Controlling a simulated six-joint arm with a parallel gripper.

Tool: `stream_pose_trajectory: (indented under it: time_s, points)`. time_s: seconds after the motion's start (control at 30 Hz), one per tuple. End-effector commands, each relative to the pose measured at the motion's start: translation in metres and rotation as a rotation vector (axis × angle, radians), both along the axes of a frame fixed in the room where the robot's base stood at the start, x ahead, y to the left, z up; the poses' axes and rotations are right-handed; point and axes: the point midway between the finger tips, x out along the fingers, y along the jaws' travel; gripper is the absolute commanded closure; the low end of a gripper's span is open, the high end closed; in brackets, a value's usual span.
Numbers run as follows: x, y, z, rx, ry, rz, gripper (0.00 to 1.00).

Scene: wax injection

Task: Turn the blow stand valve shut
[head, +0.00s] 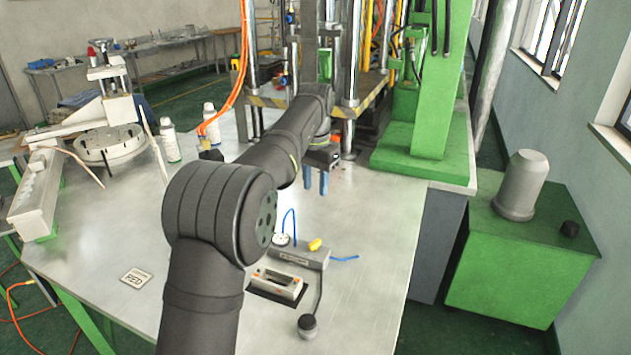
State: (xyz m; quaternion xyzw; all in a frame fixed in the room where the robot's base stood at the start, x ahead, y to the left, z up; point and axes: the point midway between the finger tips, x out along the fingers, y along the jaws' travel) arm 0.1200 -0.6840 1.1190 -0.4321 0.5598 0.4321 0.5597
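A low grey block (300,256) on the metal table looks like the blow stand. A small yellow handle (315,244), which looks like its valve, sits on top and lies at a slant; whether it is open or shut is too small to tell. A round white gauge (282,240) and blue hoses are at the block. My gripper (316,190) points down with two blue fingers, a gap between them and nothing held. In the picture it is above and beyond the yellow handle, apart from it.
A white frame-like fixture (277,284) on a dark base and a black knob on a stalk (308,325) are in front of the block. A printed card (136,278) lies left. The green press (412,150) stands behind right. White bottles (169,139) stand back left. The table right of the block is clear.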

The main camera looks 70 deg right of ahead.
Motion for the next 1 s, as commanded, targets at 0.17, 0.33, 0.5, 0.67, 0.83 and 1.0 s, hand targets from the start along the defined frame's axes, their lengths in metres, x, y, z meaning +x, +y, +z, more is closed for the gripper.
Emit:
stream_pose_trajectory:
  time_s: [0.17, 0.33, 0.5, 0.67, 0.83, 1.0]
  points:
    - [0.0000, -0.0003, 0.0007, 0.000, 0.000, -0.174, 0.65]
    - [0.0000, -0.0005, 0.0015, 0.000, 0.000, -0.343, 0.65]
    - [0.0000, -0.0006, 0.0021, 0.000, 0.000, -0.501, 0.65]
    - [0.0000, -0.0008, 0.0026, 0.000, 0.000, -0.608, 0.65]
    - [0.0000, -0.0008, 0.0028, 0.000, 0.000, -0.666, 0.65]
    - [0.0001, -0.0008, 0.0029, 0.000, 0.000, -0.678, 0.65]
